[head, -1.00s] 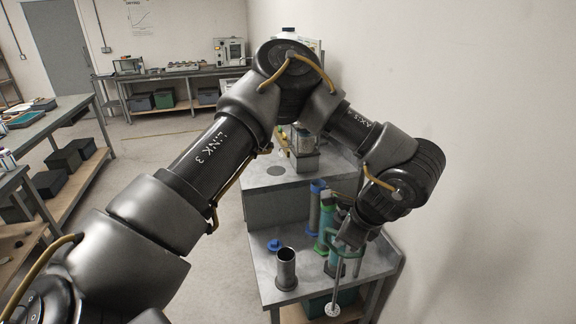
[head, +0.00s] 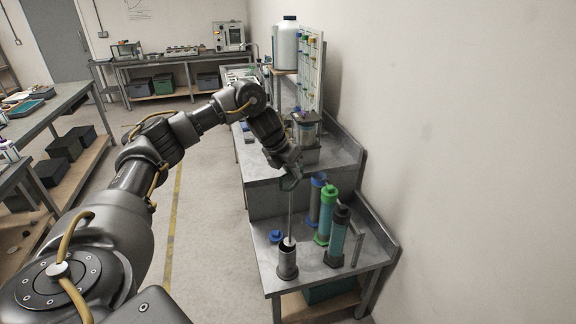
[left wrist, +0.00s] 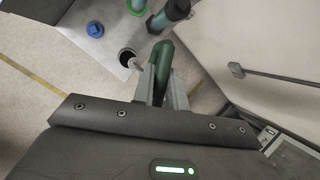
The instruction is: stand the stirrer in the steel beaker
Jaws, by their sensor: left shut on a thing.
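The steel beaker (head: 288,267) stands upright near the front left of the low grey bench, its dark mouth showing in the left wrist view (left wrist: 126,56). My left gripper (head: 290,178) is shut on the green handle of the stirrer (head: 291,212), high above the beaker. The stirrer's thin rod hangs nearly upright, with its pale round foot at the beaker's mouth. In the left wrist view the green handle (left wrist: 160,72) is between the fingers, and the foot overlaps the right part of the mouth. I cannot tell whether the foot is above or just inside the rim. My right gripper is not in view.
A blue stopper (head: 275,236) lies behind the beaker, to its left. Blue-topped (head: 316,200), green-topped (head: 327,216) and black-topped (head: 337,236) cylinders stand to the right. A higher step with equipment rises behind, and a wall (head: 450,160) is on the right.

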